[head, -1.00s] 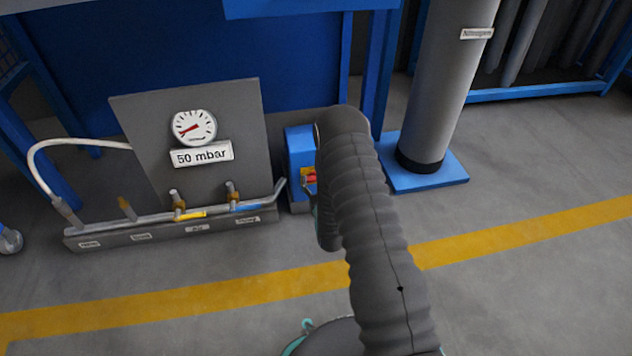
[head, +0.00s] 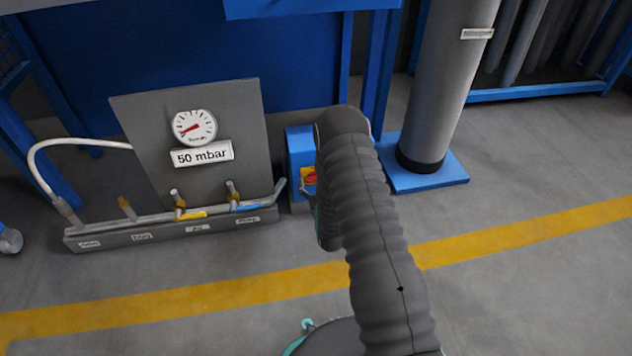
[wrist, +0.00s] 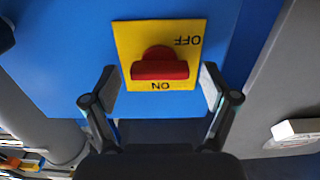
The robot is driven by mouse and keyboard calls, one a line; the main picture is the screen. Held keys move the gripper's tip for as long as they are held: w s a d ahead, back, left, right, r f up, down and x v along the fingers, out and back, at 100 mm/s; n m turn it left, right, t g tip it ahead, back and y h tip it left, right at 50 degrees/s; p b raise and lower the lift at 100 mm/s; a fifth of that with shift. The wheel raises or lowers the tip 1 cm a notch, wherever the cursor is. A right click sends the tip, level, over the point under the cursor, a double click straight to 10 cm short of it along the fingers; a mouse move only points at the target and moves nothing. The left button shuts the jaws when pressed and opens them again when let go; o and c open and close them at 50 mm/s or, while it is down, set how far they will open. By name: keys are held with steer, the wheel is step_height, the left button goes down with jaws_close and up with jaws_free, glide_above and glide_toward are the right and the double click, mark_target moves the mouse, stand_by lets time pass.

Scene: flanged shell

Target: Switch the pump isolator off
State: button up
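The pump isolator is a red knob (wrist: 160,68) on a yellow plate (wrist: 124,44) on a blue box. In the wrist view the plate's OFF and ON lettering is upside down, OFF at upper right and ON below the knob. The knob's bar lies level in that view. My gripper (wrist: 159,86) is open, one finger on each side of the knob, with gaps showing between fingers and knob. In the head view the blue box (head: 298,146) stands behind my arm, and the red knob (head: 310,176) is partly hidden. My gripper is mostly hidden there.
Left of the box stands a grey panel with a gauge (head: 194,127), a "50 mbar" label (head: 202,154) and a valve manifold (head: 170,228). A grey cylinder (head: 446,90) on a blue base stands to the right. The floor in front is clear, with a yellow line.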

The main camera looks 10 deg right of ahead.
steer(key=s, duration=1.2)
stand_by(0.4)
